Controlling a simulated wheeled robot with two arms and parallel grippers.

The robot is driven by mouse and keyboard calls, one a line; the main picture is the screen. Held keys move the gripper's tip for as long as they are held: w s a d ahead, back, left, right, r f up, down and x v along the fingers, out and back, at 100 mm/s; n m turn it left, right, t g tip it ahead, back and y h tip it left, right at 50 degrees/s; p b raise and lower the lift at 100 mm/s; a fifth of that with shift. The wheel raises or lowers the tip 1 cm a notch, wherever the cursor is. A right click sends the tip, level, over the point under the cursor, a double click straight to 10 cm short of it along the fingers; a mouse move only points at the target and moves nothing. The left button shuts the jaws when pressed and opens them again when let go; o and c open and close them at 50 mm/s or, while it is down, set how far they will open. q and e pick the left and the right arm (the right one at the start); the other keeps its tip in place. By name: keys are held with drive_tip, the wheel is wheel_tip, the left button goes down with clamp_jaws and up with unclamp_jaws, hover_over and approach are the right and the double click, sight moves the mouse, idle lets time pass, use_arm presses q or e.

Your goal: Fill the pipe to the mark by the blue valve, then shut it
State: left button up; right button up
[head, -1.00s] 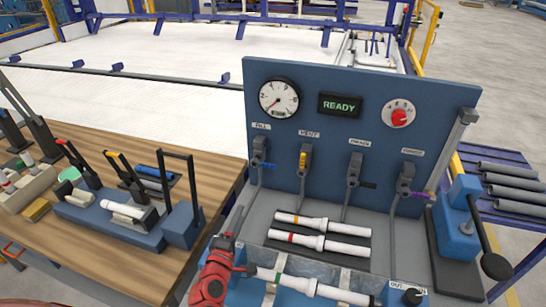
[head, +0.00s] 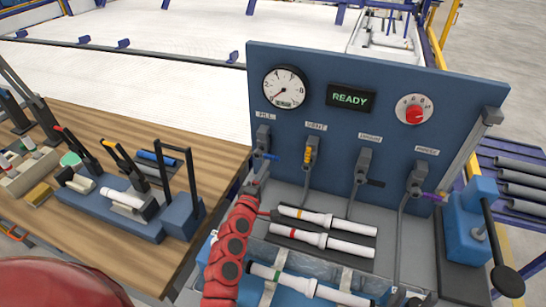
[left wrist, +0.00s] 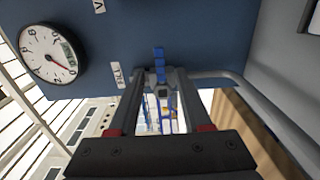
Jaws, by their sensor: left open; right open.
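The blue valve (head: 265,156) is under the FILL label on the upright blue panel, and its blue handle (left wrist: 159,62) shows in the left wrist view. My left gripper (left wrist: 161,80) is open, with its two fingers on either side of the valve's line of sight; contact cannot be told. In the head view my red left arm reaches up to just below the valve. A white pipe with a green band (head: 311,287) lies in the front trough. The round gauge (head: 285,87) has a red needle, also seen in the left wrist view (left wrist: 46,53). My right gripper is out of view.
Yellow (head: 309,156), black (head: 376,184) and purple (head: 433,197) valves stand to the right. A READY display (head: 350,97) and red knob (head: 414,113) are above. Two white pipes (head: 325,220) lie on a dark rack. A blue lever block (head: 474,228) stands at right.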

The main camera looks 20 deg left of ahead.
sight(272, 159)
use_arm(q)
drive_tip(key=w+b, duration=0.1)
drive_tip(key=w, duration=0.6)
drive_tip(key=shift+w+d, duration=0.15)
clamp_jaws()
idle(1.2)
